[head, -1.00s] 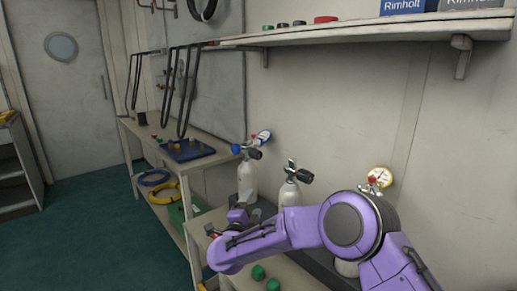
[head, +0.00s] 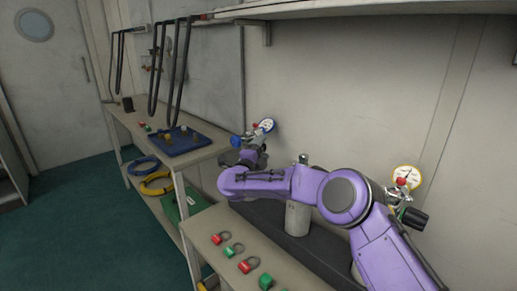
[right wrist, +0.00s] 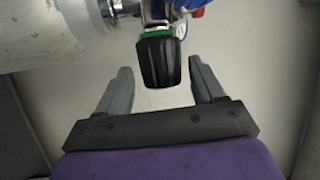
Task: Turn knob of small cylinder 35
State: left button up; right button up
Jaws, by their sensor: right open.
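The black ribbed knob (right wrist: 158,60) with a green ring fills the middle of the right wrist view. My right gripper (right wrist: 160,70) is open, with one finger on each side of the knob and a gap on both sides. A pale cylinder (right wrist: 50,30) lies at the upper left of that view. In the head view my right gripper (head: 246,158) is at the far-left valve, by the blue knob (head: 236,141) and blue-rimmed gauge (head: 266,125). My arm hides most of that cylinder. No number is readable. My left gripper is out of view.
A grey cylinder (head: 298,218) stands behind my right arm. A yellow-rimmed gauge (head: 406,177) and black knob (head: 413,218) are at the right. Red and green fittings (head: 245,266) lie on the front bench (head: 205,221). A blue tray (head: 188,146) is on the back bench.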

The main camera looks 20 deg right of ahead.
jog(key=shift+w+a+r, duration=0.1)
jog(key=shift+w+r, duration=0.1)
jog(key=shift+r, duration=0.05)
jog(key=shift+d+f, duration=0.1)
jog(key=shift+d, duration=0.1)
